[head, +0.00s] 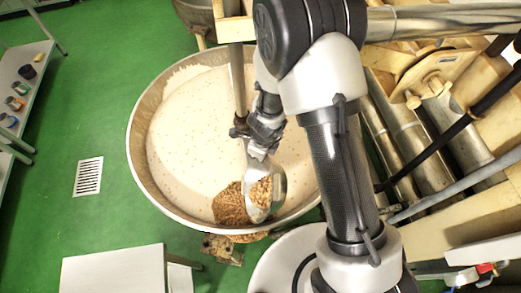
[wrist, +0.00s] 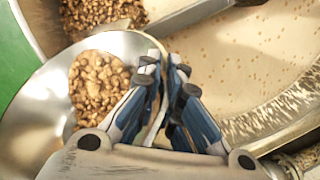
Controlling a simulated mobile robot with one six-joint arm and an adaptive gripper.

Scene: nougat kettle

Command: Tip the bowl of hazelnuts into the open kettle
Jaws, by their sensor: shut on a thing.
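The wide metal kettle (head: 140,170) is open and holds pale, speckled nougat (head: 185,130). My gripper (head: 257,150) is over the kettle, with its fingers shut on the rim of a shiny metal bowl (head: 281,187). The bowl is steeply tilted above the kettle's near side. Hazelnuts (head: 262,193) still lie in it, and they also show in the wrist view (wrist: 100,88). A brown heap of hazelnuts (head: 228,206) lies on the nougat beside the bowl, near the front rim. In the wrist view, my gripper (wrist: 165,72) pinches the bowl's edge.
A metal bar (head: 237,85) stands in the kettle close to my gripper. Wooden and metal machinery (head: 440,120) fills the right side. A white table (head: 115,270) is at front left, and a shelf with small items (head: 22,90) at far left.

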